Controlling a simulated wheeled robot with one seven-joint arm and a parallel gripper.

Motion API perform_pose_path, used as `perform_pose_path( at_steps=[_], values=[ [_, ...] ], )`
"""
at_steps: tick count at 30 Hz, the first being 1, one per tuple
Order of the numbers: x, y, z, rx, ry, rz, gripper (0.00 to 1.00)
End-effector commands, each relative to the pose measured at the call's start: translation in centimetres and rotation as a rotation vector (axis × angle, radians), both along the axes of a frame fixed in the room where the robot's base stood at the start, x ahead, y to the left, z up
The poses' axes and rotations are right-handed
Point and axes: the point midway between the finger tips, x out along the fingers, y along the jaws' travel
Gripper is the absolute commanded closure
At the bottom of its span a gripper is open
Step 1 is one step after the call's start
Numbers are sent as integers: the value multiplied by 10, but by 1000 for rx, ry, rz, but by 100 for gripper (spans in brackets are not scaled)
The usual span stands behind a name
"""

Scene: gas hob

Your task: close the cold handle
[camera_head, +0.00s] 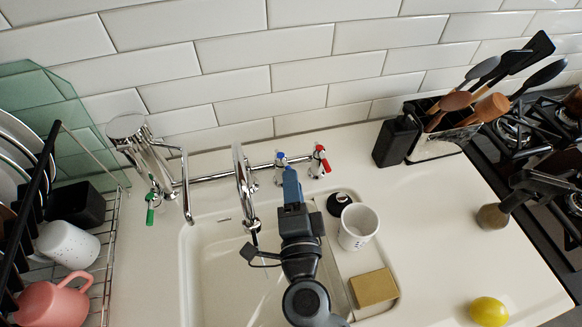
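The cold handle (281,159) is the small blue-marked tap handle on the chrome mixer behind the sink. The red-marked hot handle (319,160) stands just to its right. My gripper (291,180) has blue fingers and reaches up from the bottom of the picture. Its tips are right at the cold handle, just in front of it in the picture. I cannot tell whether they touch it. The fingers overlap from this angle, so their opening is hidden. The lower part of the cold tap is partly hidden behind them.
The curved spout (243,185) rises close to the left of my gripper. A white cup (357,227), a dark round item (341,203) and a tan sponge (374,288) sit on the right. A utensil holder (437,146) stands behind. The counter (440,245) between cup and hob is mostly clear.

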Motion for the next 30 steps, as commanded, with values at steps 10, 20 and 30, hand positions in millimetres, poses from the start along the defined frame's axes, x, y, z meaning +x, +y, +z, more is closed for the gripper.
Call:
perform_pose_path(
  at_steps=[10, 20, 30],
  values=[
    [36, 5, 1, 0, 0, 2, 63],
    [38, 5, 1, 0, 0, 1, 67],
    [38, 5, 1, 0, -1, 1, 99]
  ],
)
